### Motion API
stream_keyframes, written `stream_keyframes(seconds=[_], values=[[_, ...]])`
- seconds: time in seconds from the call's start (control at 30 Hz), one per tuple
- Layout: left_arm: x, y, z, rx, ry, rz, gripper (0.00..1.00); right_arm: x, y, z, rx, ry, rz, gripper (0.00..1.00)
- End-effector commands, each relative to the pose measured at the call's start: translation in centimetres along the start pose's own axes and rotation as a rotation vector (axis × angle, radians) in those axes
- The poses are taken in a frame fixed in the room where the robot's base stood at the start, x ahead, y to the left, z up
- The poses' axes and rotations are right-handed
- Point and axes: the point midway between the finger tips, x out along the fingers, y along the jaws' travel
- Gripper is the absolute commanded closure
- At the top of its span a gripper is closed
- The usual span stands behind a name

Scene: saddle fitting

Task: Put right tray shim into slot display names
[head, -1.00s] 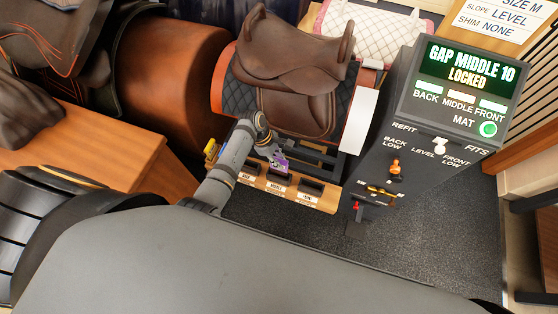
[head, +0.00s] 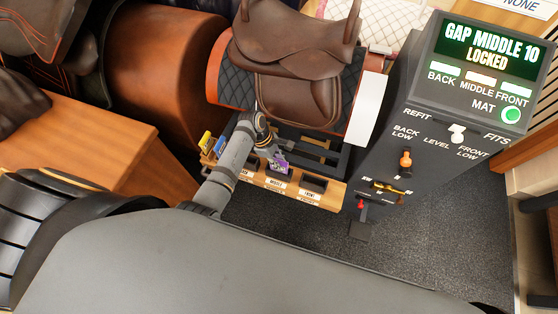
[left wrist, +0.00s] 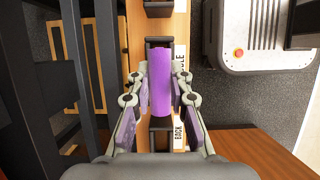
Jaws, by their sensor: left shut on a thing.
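My left gripper (head: 273,157) is shut on a purple shim (head: 281,164), over the wooden slot rail (head: 328,199) below the saddle. In the left wrist view the purple shim (left wrist: 161,85) lies between the two fingers, its end near the slot labelled middle (left wrist: 158,42). The back slot (left wrist: 160,140) shows partly behind it. In the head view the front slot (head: 314,184) is empty. I cannot tell whether the shim touches the middle slot. The display (head: 488,50) reads "GAP MIDDLE 10 LOCKED". My right gripper is not in view.
A yellow shim (head: 206,140) and a blue shim (head: 219,146) stand at the rail's left end. The brown saddle (head: 292,60) and dark frame bars (head: 327,150) stand close behind my gripper. The control console (head: 400,150) stands to the right.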

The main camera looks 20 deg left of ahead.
Motion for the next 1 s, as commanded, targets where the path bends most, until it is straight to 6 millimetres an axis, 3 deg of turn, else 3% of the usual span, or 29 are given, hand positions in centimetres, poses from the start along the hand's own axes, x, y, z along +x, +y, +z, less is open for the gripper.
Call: stream_keyframes(seconds=[0.4,0.43,0.6,0.87,1.0], values=[[0.78,0.05,-0.33,0.000,0.000,0.001,1.00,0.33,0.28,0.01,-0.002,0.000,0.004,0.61],[0.78,0.05,-0.33,0.000,0.000,0.001,0.78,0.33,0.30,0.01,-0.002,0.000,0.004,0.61],[0.77,0.04,-0.34,0.000,0.000,0.001,0.55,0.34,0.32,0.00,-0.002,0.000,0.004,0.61],[0.78,0.03,-0.35,0.000,0.000,0.001,0.54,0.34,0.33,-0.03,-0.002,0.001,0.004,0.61],[-0.17,0.10,-0.41,0.000,0.001,0.003,0.54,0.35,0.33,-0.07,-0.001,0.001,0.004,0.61]])
